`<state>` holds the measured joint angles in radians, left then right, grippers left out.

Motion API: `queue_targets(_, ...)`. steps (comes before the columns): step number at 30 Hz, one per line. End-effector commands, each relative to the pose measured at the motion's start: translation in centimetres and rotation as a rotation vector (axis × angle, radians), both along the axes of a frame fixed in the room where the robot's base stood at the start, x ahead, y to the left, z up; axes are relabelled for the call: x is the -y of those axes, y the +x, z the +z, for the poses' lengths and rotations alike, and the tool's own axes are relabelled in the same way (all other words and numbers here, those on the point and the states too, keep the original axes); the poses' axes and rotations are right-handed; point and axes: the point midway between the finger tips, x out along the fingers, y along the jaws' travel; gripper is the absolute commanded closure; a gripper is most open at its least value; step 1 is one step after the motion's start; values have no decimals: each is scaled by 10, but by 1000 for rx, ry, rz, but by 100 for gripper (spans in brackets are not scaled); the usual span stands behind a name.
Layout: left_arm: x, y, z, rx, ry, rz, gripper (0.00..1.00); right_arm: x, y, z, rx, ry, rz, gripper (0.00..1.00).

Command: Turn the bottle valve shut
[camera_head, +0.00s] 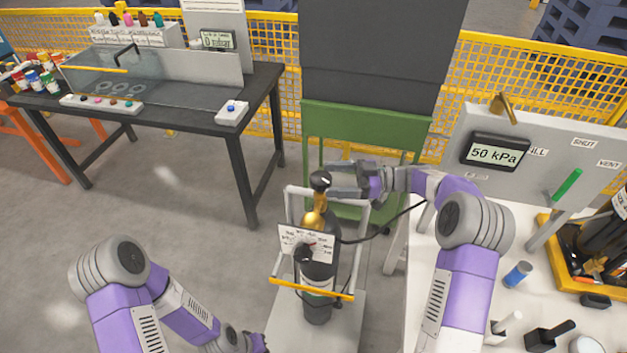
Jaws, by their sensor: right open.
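A dark gas bottle (317,306) stands upright in a light-framed trolley (290,210) with a yellow bar across its front. On top is a brass valve (315,217) with a black hand knob (320,180). A white gauge card (292,236) hangs in front of the bottle's upper part. My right gripper (336,182) reaches in from the right at knob height. It is open, with its fingertips close beside the knob; I cannot tell whether they touch it. My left gripper (252,342) is low at the bottom edge, partly hidden, left of the bottle, its fingers unclear.
A white bench (440,315) at the right carries a panel with a 50 kPa display (495,153) and a green-handled lever (567,185). A black hose (385,232) runs right from the bottle. A dark table (180,125) stands back left. Floor left of the trolley is clear.

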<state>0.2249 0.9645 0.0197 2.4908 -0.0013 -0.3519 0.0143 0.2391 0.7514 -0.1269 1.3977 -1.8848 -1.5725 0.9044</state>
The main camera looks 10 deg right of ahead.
Motion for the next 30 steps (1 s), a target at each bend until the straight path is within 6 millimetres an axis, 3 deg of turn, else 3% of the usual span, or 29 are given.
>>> queue_targets(9,0,0,-7,0,0,0,100,-47,6,0,0,1,2,17)
queue_targets(21,0,0,-7,0,0,0,100,-56,8,0,-1,1,-1,17)
queue_targets(30,0,0,-8,0,0,0,100,-56,8,0,-1,0,-1,63)
